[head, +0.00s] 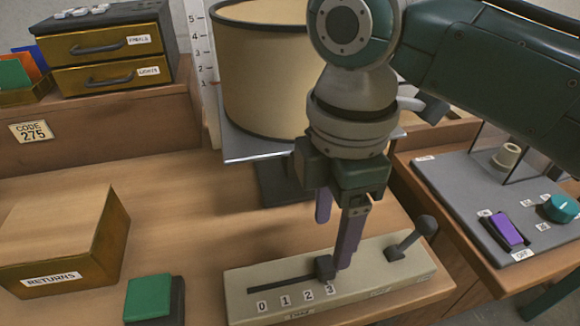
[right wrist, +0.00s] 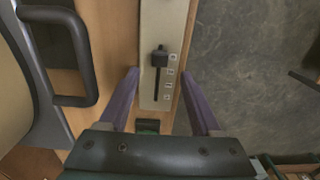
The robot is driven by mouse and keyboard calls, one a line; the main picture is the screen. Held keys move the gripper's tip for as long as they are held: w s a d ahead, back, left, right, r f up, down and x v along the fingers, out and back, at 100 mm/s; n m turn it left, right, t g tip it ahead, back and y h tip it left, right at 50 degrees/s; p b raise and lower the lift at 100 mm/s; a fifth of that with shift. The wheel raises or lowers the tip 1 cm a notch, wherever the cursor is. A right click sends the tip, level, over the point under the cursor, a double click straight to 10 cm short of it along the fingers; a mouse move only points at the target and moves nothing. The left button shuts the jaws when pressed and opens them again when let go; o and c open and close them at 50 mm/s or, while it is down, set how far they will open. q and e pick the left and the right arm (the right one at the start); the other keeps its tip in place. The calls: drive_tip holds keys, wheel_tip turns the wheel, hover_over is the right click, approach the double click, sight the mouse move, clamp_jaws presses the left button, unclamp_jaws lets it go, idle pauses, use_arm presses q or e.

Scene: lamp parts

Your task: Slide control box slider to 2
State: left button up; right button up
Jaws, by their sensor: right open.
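The beige control box (head: 375,282) lies at the front of the wooden table, with a dark slot and labels 0, 1, 2, 3. Its dark slider knob (head: 324,268) stands at the right end of the slot, by the 3. In the right wrist view the knob (right wrist: 160,54) is at the top end of the slot. My right gripper (head: 333,243) is open, with purple fingers; in the head view one fingertip is close beside the knob. In the right wrist view the fingers (right wrist: 160,74) are spread to either side of the box. Contact with the knob cannot be told. My left gripper is not in view.
A grey lever (head: 411,238) rises from the box's right end. A green button block (head: 149,299) and a returns box (head: 66,240) stand left. A large lampshade (head: 262,75) is behind my arm. A grey switch panel (head: 465,190) is at the right.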

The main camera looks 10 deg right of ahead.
sight(325, 263)
wheel_tip(325, 263, down, 7)
drive_tip(key=shift+b, duration=0.7)
drive_tip(key=shift+c, duration=0.2)
clamp_jaws()
drive_tip(key=shift+a, duration=0.1)
idle(0.7)
